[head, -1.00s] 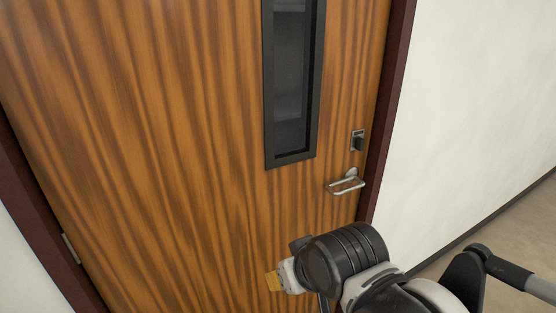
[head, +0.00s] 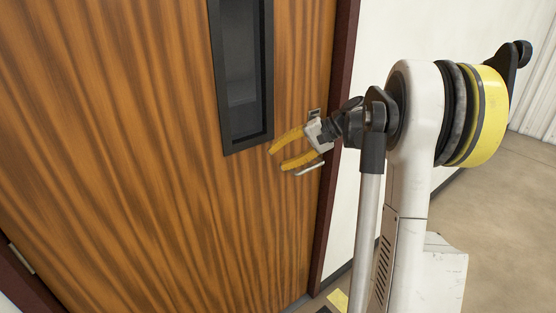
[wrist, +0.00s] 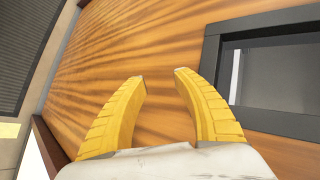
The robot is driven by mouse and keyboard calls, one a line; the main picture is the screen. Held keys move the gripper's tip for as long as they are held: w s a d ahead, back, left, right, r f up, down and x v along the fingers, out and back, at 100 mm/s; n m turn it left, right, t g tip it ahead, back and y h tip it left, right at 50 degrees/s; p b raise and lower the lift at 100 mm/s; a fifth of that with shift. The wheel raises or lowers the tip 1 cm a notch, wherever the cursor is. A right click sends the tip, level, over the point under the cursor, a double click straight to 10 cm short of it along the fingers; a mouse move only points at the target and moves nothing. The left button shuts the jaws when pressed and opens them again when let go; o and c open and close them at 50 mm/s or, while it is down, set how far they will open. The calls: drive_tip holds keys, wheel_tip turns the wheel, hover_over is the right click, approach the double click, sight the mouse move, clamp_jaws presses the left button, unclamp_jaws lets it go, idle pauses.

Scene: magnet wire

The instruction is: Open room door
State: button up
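The brown wooden room door (head: 150,130) fills the left of the head view and looks shut in its dark red frame. Its silver lever handle (head: 309,169) is at the right edge, partly hidden behind my gripper. My gripper (head: 272,158) is open and empty, its two yellow fingers apart in front of the door by the handle. In the wrist view my gripper (wrist: 158,78) is also open, with only the door's wood (wrist: 160,50) between and beyond the fingers. The handle does not show there. I cannot tell whether the fingers touch anything.
A narrow dark-framed window (head: 242,75) is set in the door; it also shows in the wrist view (wrist: 275,70). A lock plate (head: 314,113) sits above the handle, partly covered. A white wall (head: 390,40) stands right of the frame. Bare floor (head: 510,200) lies at the right.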

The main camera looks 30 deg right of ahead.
drive_tip(key=m+t+y, duration=0.1)
drive_tip(key=t+y, duration=0.1)
hover_over(314, 168)
drive_tip(key=a, duration=0.4)
wheel_tip(314, 168, down, 3)
drive_tip(key=s+d+f+t+y, duration=0.1)
drive_tip(key=s+d+f, duration=0.2)
drive_tip(key=d, duration=0.3)
drive_tip(key=s+d+f+t+y, duration=0.1)
drive_tip(key=s+d+f, duration=0.15)
drive_tip(key=d, duration=0.25)
drive_tip(key=b+x, duration=0.3)
drive_tip(key=x, duration=0.7)
drive_tip(key=shift+s+a, duration=0.1)
drive_tip(key=shift+a, duration=0.1)
clamp_jaws()
